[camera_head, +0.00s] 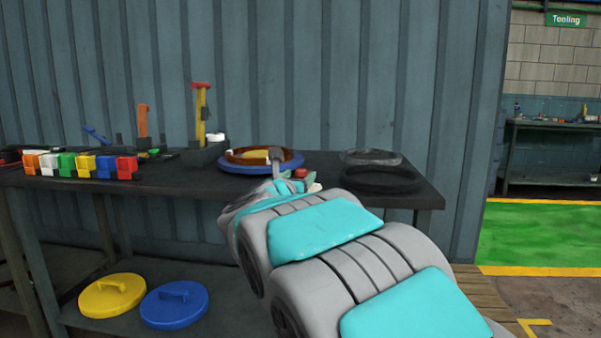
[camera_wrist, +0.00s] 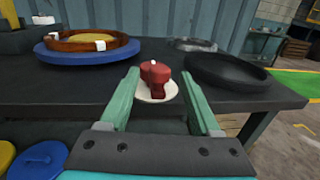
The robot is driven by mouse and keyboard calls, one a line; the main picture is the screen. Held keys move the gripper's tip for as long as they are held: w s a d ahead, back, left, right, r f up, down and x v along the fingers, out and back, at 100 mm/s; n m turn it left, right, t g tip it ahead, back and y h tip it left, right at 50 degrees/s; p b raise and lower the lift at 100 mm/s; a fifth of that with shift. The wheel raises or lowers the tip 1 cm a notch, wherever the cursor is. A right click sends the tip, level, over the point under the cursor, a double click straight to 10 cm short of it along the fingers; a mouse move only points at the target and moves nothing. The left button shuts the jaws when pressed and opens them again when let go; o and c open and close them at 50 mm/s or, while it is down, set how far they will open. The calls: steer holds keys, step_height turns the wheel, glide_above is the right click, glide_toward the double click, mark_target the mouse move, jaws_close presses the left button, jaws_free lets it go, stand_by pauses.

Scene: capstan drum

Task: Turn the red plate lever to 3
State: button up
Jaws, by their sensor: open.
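The red plate lever (camera_wrist: 156,80) sits on a round white plate (camera_wrist: 158,96) at the front edge of the dark table, in the middle of the wrist view. Its handle end faces me, with a small white mark on top. In the head view only a bit of the red lever (camera_head: 300,173) shows past my arm. My gripper (camera_wrist: 158,76) is open, its two green fingers apart on the left and right of the lever. I see no contact, and I cannot tell how far the fingertips reach along it. No numbers on the plate are readable.
A blue and brown round drum (camera_head: 232,163) stands behind to the left. A black ring-shaped dish (camera_head: 380,180) lies on the right. Several coloured blocks (camera_head: 85,165) line the table's left front. Yellow (camera_head: 112,296) and blue (camera_head: 174,305) lids lie on the lower shelf.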

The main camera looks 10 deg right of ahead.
steer(key=shift+x, duration=1.3)
jaws_close()
steer(key=shift+f, duration=0.1)
stand_by(0.4)
